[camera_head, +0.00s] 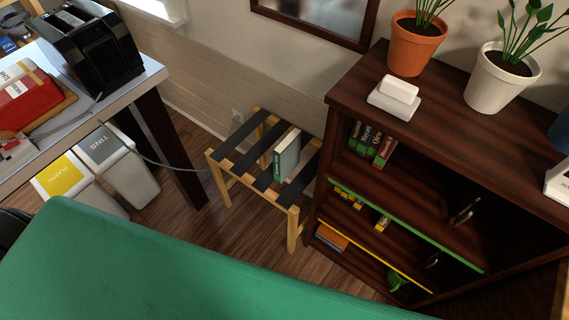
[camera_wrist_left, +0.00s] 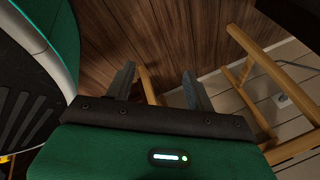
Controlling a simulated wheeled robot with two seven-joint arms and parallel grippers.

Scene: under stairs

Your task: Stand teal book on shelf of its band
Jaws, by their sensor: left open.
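The teal book (camera_head: 287,154), with a teal spine and pale cover, stands upright on a slatted wooden rack (camera_head: 258,190) with dark straps. The dark wooden bookcase (camera_head: 335,125) is to the right of the rack. One shelf has a green band (camera_head: 410,228) along its front edge; a lower one has a yellow band (camera_head: 388,260). Several books (camera_head: 370,146) stand at the left end of the green-band shelf. My left gripper (camera_wrist_left: 158,82) is open and empty in the left wrist view, above the floor near light wooden legs. The head view shows neither gripper.
The bookcase top holds a white block-like object (camera_head: 395,97), an orange plant pot (camera_head: 415,50) and a white plant pot (camera_head: 497,85). A table (camera_head: 135,85) and bins (camera_head: 75,180) stand left. Wooden floor (camera_head: 190,225) is open between table and rack.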

